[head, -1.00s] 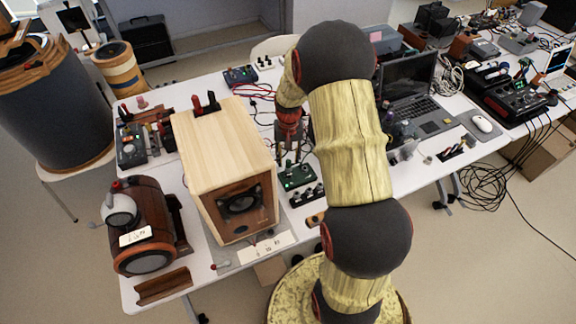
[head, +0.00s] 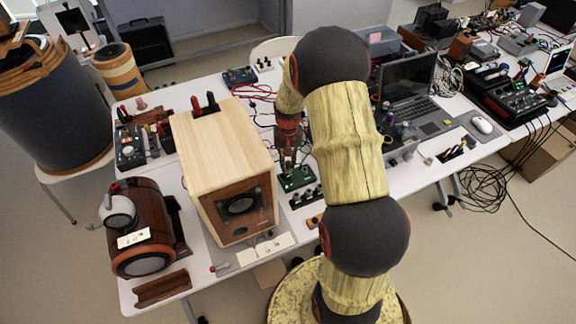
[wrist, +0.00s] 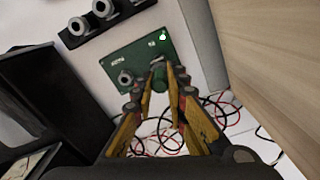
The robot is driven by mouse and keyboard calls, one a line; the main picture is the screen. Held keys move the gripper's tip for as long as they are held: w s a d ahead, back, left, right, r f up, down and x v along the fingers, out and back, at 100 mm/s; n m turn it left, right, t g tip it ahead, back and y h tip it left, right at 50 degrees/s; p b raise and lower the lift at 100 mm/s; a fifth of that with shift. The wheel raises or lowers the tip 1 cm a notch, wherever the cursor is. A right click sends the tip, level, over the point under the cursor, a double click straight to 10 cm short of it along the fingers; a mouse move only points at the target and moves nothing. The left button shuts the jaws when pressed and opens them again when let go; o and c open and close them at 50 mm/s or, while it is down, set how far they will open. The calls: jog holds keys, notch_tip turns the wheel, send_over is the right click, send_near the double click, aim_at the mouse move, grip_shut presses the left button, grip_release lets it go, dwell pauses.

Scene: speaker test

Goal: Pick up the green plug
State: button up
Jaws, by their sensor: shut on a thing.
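A small green plug (wrist: 158,68) sits between my fingertips in the wrist view, at the near edge of a green board. It is mostly hidden by the fingers, and I cannot tell whether it still touches the board. My gripper (wrist: 159,82) is shut on it. In the head view my gripper (head: 287,166) points down at the green board (head: 298,180), right of the wooden speaker; the plug cannot be made out there. The green board (wrist: 143,58) also carries a grey round socket (wrist: 125,77).
The wooden speaker (head: 222,150) stands close on the left in the head view. A black strip of sockets (head: 306,197) lies in front of the board. Red and black cables (wrist: 215,108) lie nearby. A laptop (head: 412,95) stands to the right.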

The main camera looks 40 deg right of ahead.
aim_at(288, 161)
grip_shut()
jog(key=shift+r, duration=0.5)
notch_tip(288, 161, up, 2)
jog(key=shift+w+r+p, duration=0.1)
jog(key=shift+p, duration=0.45)
jog(key=s+a+r+p, duration=0.2)
jog(key=s+r, duration=0.7)
jog(key=s, duration=0.5)
jog(key=shift+a+r+p, duration=0.35)
jog(key=shift+r, duration=0.05)
jog(key=shift+r, duration=0.1)
